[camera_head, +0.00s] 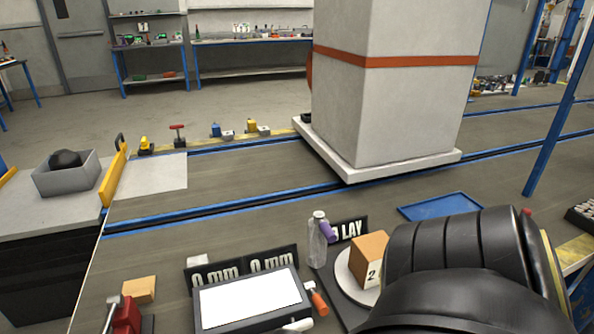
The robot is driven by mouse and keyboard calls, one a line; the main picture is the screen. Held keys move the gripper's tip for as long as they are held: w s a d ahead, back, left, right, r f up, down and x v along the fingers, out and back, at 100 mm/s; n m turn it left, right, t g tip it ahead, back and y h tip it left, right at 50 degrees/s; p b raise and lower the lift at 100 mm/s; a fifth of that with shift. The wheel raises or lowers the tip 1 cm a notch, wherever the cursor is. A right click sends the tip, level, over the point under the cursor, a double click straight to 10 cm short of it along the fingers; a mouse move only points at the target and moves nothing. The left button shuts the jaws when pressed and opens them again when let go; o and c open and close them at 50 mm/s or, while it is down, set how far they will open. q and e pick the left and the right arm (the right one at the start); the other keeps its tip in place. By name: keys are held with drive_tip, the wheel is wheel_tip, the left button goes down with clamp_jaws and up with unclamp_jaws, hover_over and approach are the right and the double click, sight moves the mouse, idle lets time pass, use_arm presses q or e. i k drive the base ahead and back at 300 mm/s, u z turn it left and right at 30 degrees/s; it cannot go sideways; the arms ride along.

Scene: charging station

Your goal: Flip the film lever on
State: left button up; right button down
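No part is clearly marked as the film lever. A red lever with a grey handle (122,316) stands at the bottom left, partly cut off by the picture edge. A red T-shaped handle (178,132) stands upright on the yellow strip beyond the conveyor. Small yellow (146,145) and blue (216,130) fittings sit on the same strip. The on or off position of these parts cannot be told. Black links of my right arm fill the lower right; no fingers show there. My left gripper is out of view.
A tall pale column with a red band (395,62) stands on the conveyor. Nearer are a white-screened tablet (250,302), a clear bottle (317,245), a box marked 2 (368,258) and a blue tray (440,206). A grey bin (66,180) stands left. The left conveyor is mostly clear.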

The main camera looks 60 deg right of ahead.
sight(318, 217)
drive_tip(key=k, duration=0.45)
drive_tip(key=z, duration=0.9)
